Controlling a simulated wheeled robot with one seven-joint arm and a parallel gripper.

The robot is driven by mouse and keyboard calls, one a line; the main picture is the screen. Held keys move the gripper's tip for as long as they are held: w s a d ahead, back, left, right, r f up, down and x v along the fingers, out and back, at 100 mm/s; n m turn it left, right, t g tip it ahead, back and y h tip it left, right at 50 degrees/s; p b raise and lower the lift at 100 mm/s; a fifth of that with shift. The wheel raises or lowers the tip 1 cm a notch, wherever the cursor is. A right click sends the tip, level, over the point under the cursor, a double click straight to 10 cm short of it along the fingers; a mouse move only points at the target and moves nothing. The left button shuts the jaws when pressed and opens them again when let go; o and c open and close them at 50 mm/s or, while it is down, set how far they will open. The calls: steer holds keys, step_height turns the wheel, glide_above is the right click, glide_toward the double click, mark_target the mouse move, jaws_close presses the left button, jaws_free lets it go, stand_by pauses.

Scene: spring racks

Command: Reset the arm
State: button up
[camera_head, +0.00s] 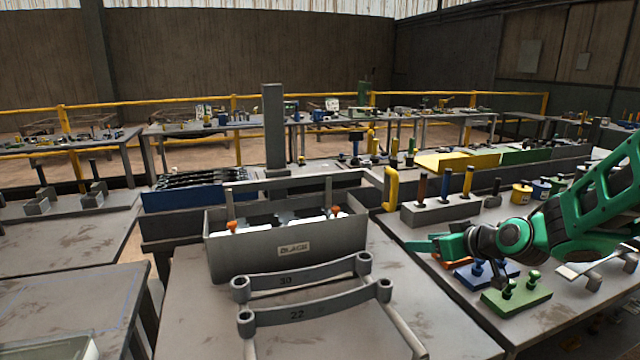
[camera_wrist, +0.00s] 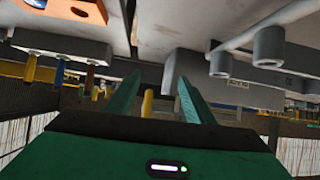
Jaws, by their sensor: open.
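My green arm reaches in from the right in the head view. My gripper (camera_head: 432,244) points left over the right-hand table, near a grey block with coloured pegs. In the wrist view the two green fingers of my gripper (camera_wrist: 158,95) stand apart with nothing between them. The wrist picture appears upside down.
A grey bin labelled BLACK (camera_head: 290,248) stands on the middle table, behind a grey rack (camera_head: 300,282) marked 30 and 22. The grey peg block (camera_head: 440,210), a blue block (camera_head: 486,274) and a green block (camera_head: 516,296) sit close to my arm.

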steer(key=s+d+f+m+g+h, duration=0.1)
steer(key=s+d+m+g, duration=0.1)
steer(key=s+d, duration=0.35)
steer(key=s+d+f+m+g+h, duration=0.1)
steer(key=s+d+m+g+h, duration=0.15)
steer(key=s, duration=0.65)
steer(key=s+d+f+m+g+h, duration=0.1)
steer(key=s+d+g, duration=0.1)
steer(key=s+d, duration=0.35)
steer(key=s+m+g, duration=0.5)
steer(key=s, duration=1.3)
steer(key=shift+s+d+r+m, duration=0.25)
steer(key=shift+d+r+m, duration=0.05)
steer(key=shift+m, duration=0.05)
steer(key=shift+w+f, duration=0.25)
steer(key=shift+w, duration=0.4)
